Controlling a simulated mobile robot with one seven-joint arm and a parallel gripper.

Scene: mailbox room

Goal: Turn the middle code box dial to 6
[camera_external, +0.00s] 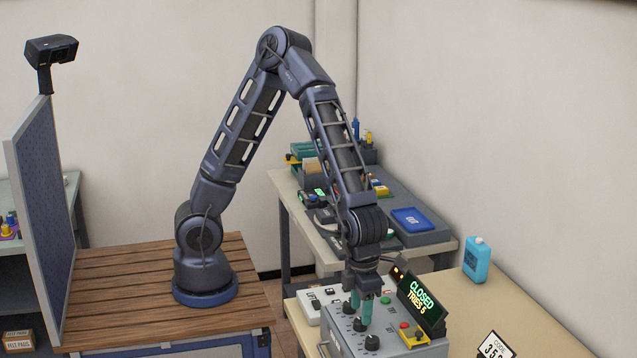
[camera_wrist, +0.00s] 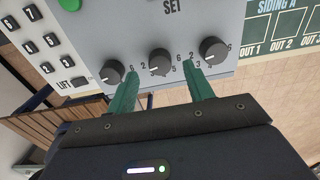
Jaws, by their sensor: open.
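The grey code box (camera_external: 341,342) stands on the table at the lower right and bears a row of three black dials. The middle dial (camera_wrist: 159,62) also shows in the external view (camera_external: 360,325). In the wrist view the left dial (camera_wrist: 111,72) and right dial (camera_wrist: 212,49) flank it. Small numbers are printed around the dials; I cannot tell surely which number the middle one points to. My gripper (camera_wrist: 164,88) points down at the box with two green fingers apart and nothing between them. Its fingertips reach the lower left and lower right of the middle dial; contact is unclear.
A display (camera_external: 421,300) on the box reads CLOSED, TRIES 5. A red button (camera_external: 418,335) and a green button (camera_external: 386,300) sit on its top. A partly cut-off code card (camera_external: 494,346) and a blue bottle (camera_external: 477,261) stand on the right table. A white keypad box (camera_external: 311,308) lies left of the code box.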

